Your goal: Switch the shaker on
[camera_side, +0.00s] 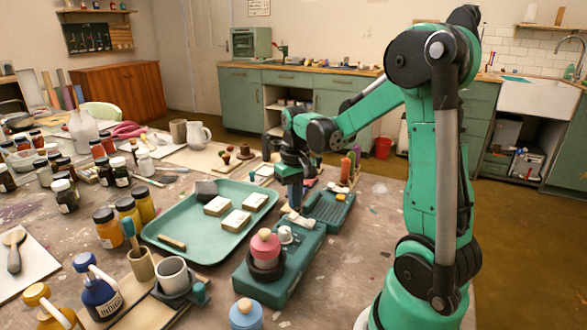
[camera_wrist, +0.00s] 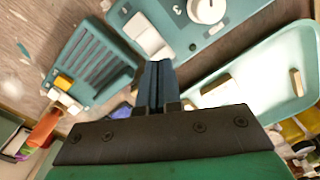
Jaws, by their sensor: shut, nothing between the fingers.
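The shaker (camera_side: 277,275) is a long teal box on the table, with a pink-topped jar (camera_side: 265,249) in a dark holder at its near end. A white dial (camera_side: 286,235) sits on its top; it also shows at the top of the wrist view (camera_wrist: 205,10). A pale rocker switch (camera_side: 300,219) lies on the shaker's far end; in the wrist view (camera_wrist: 147,37) it is just beyond and left of the fingertips. My gripper (camera_side: 296,207) is shut and empty, pointing down over the far end of the shaker. I cannot tell whether its fingertips (camera_wrist: 158,64) touch anything.
A teal tray (camera_side: 172,247) with white blocks lies left of the shaker. A ribbed teal rack (camera_side: 329,212) stands close on its right. Jars and a mug (camera_side: 172,274) crowd the left and near side. Bare table lies at the right.

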